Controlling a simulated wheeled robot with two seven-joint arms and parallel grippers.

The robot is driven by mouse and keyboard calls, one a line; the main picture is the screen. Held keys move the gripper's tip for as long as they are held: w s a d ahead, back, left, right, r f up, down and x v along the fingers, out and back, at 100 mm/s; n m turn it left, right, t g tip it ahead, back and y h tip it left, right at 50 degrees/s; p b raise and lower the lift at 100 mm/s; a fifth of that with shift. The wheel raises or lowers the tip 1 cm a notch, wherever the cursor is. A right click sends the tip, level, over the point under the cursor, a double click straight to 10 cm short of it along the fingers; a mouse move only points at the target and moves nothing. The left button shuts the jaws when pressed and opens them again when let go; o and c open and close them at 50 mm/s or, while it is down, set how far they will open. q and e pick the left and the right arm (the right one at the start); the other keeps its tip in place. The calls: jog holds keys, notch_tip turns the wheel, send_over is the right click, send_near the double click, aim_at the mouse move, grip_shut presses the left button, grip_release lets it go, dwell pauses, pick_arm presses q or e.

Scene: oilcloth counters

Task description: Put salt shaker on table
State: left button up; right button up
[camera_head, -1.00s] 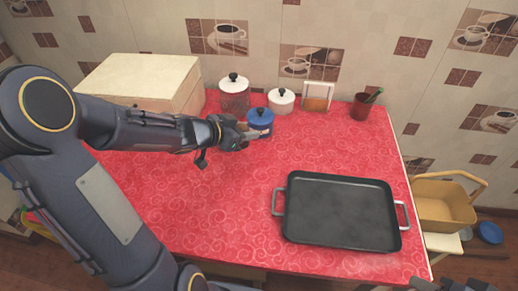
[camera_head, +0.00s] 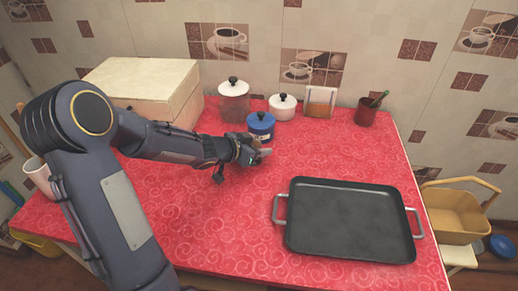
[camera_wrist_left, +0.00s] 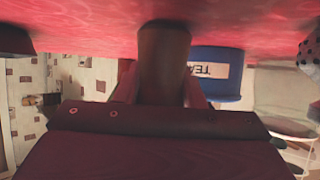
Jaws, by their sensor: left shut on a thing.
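My left gripper (camera_head: 264,153) is low over the red counter, just in front of the blue tin. In the left wrist view, which shows the counter at the top, the gripper (camera_wrist_left: 160,88) is shut on a brown cylindrical thing, probably the salt shaker (camera_wrist_left: 164,62). The end of the shaker meets or nearly meets the red cloth; I cannot tell whether it touches. In the head view the shaker is too small and too hidden by the gripper to make out. The red counter (camera_head: 190,205) is the table here. My right gripper is not in view.
A blue tin (camera_head: 261,126) stands close behind the gripper, and its label shows in the left wrist view (camera_wrist_left: 215,75). White-lidded jars (camera_head: 233,103), a brown cup (camera_head: 366,112) and a box (camera_head: 150,85) stand behind. A black tray (camera_head: 350,220) lies right. The front left is clear.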

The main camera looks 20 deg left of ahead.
pick_arm(q)
jog(key=shift+f, duration=0.15)
jog(key=o, duration=1)
